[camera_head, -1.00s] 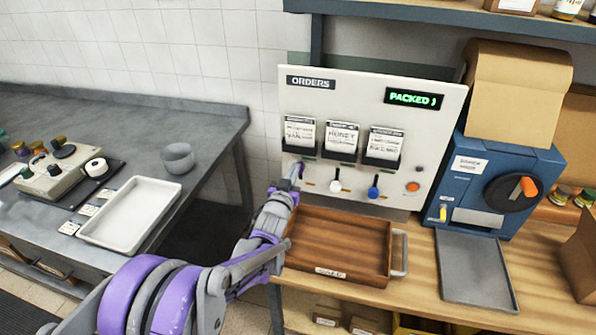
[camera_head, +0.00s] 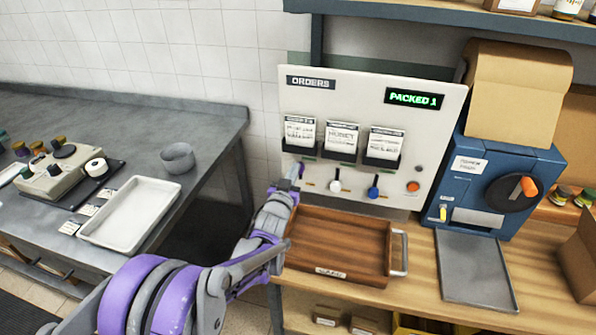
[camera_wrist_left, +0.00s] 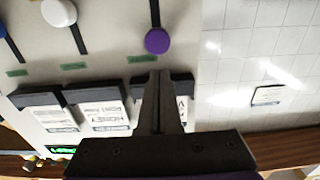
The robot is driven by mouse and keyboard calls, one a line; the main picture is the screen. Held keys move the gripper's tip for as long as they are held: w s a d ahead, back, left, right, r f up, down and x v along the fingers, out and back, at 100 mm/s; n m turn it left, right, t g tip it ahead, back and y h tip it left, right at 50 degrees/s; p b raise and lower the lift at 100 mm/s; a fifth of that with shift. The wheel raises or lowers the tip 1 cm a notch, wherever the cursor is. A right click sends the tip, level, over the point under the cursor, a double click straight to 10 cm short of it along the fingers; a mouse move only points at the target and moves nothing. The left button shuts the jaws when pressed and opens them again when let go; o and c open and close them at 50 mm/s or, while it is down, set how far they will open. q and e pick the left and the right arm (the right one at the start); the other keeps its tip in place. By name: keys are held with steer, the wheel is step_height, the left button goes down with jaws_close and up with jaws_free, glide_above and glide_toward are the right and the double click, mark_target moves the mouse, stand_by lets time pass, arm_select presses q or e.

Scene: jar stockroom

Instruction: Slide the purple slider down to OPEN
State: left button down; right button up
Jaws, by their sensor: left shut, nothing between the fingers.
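The purple slider (camera_wrist_left: 157,41) is a round knob at the green-label end of its dark slot on the white orders panel (camera_head: 440,125). That is the upper end of the slot, as the wrist view shows the panel upside down. In the head view the purple slider (camera_head: 301,170) is small and partly hidden by my left gripper (camera_head: 295,180). My left gripper (camera_wrist_left: 160,75) is shut and empty, with its tips near the knob on the card-holder side. I cannot tell whether they touch it. My right gripper is not in view.
A white slider (camera_head: 336,186) and a blue slider (camera_head: 374,192) sit beside it. Card holders (camera_head: 341,142) are above them. A wooden tray (camera_head: 340,222) lies below the panel. A blue machine (camera_head: 520,160) stands to the right.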

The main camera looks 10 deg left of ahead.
arm_select(q)
steer(key=shift+w+d, duration=0.1)
steer(key=shift+w, duration=2.15)
steer(key=shift+s, duration=0.4)
steer(key=shift+f, duration=0.1)
step_height(320, 180, down, 6)
steer(key=b, duration=0.3)
steer(key=shift+r+b, duration=0.25)
steer(key=shift+b, duration=0.1)
stand_by(0.7)
steer(key=shift+r, duration=0.15)
steer(key=b, duration=0.1)
glide_toward(301, 156)
steer(key=shift+s+f, duration=1.9)
steer(key=shift+f, duration=0.35)
